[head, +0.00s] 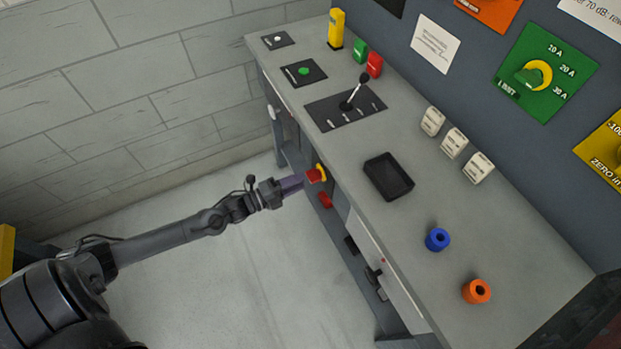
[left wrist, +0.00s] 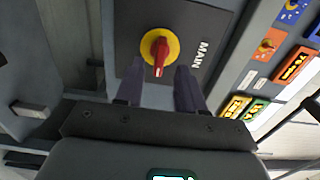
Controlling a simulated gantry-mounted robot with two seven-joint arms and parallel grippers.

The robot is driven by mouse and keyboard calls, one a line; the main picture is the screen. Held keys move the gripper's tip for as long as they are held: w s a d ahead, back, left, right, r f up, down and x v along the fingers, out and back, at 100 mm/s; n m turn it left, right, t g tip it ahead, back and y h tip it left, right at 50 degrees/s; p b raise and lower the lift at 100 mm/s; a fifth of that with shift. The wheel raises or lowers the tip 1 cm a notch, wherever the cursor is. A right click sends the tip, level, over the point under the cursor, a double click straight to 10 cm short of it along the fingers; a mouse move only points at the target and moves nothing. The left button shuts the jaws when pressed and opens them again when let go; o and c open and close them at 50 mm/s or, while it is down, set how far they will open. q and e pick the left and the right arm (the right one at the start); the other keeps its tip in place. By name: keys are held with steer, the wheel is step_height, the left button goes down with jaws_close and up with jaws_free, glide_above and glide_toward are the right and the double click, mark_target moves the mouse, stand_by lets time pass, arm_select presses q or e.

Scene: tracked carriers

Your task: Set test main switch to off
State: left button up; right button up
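The main switch (left wrist: 159,47) has a red handle on a round yellow disc, set on a dark plate marked MAIN in the left wrist view. The handle lies nearly upright in that picture, tilted slightly. In the head view the switch (head: 317,174) shows small on the front side of the bench. My left gripper (head: 295,183) points at it. In the left wrist view its two fingers (left wrist: 160,83) are apart, just below the handle, with no hold on it. Whether they touch the switch I cannot tell. My right gripper is not in view.
A red part (head: 325,200) sits just below the switch on the bench front. The grey bench top (head: 340,165) carries a black tray (head: 388,177), a lever plate (head: 345,106), and blue (head: 437,240) and orange (head: 477,291) knobs. The floor left of the bench is clear.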

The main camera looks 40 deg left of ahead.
mark_target(311, 176)
arm_select(q)
steer(key=shift+b+x, duration=0.55)
steer(key=shift+x, duration=2.05)
jaws_close()
